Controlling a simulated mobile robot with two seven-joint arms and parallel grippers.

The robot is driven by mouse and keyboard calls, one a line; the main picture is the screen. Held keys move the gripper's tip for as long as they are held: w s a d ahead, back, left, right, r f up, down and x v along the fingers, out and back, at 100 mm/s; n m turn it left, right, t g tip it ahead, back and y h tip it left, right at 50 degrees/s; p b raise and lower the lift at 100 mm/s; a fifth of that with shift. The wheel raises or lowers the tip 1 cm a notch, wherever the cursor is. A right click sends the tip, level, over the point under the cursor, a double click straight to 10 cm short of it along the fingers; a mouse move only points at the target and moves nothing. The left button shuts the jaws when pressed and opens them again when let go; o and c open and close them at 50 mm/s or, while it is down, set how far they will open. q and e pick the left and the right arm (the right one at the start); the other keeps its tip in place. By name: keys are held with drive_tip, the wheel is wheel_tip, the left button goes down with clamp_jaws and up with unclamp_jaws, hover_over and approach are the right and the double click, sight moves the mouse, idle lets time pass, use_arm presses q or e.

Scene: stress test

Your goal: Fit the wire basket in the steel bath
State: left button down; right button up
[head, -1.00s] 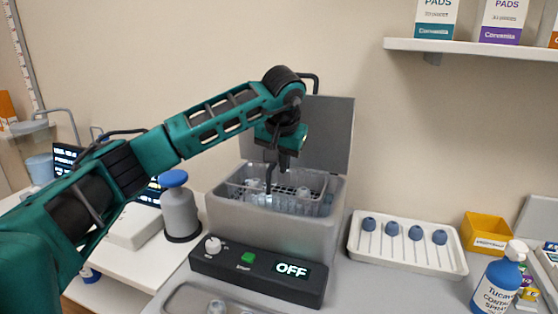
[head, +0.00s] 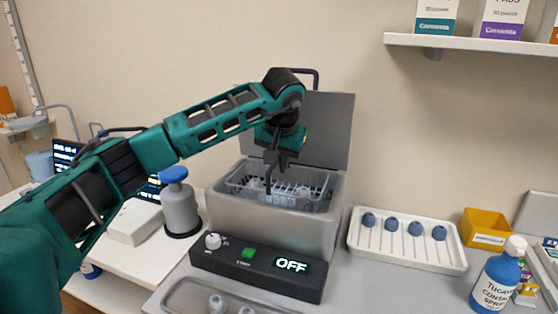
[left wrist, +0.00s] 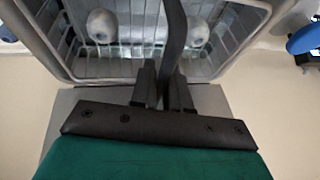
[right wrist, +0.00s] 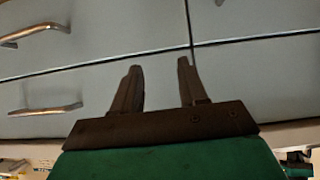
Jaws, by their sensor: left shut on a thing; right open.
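The wire basket (head: 310,203) sits inside the open steel bath (head: 275,232), its rim close to the level of the bath's rim. Small pale items lie in the basket. My left gripper (head: 279,164) is shut on the basket's dark upright handle, above the basket's middle. The left wrist view shows the handle (left wrist: 174,45) between my left fingers (left wrist: 163,82), with the basket's wires around two pale round items. Whether the basket touches the bath floor is hidden. My right gripper (right wrist: 158,82) is open and empty, facing drawer fronts.
The bath's raised lid (head: 325,130) stands behind. The control panel (head: 258,268) in front reads OFF. A blue-topped bottle (head: 179,208) is left of the bath; a white tray (head: 407,240) with blue-headed tools is right. A steel tray (head: 190,300) lies in front.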

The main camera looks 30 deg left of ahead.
use_arm(q)
drive_tip(key=shift+f, duration=1.75)
idle(2.2)
drive_tip(key=c, duration=1.4)
unclamp_jaws()
drive_tip(key=shift+r+p, duration=1.9)
drive_tip(key=shift+r, duration=0.1)
drive_tip(key=o, duration=0.6)
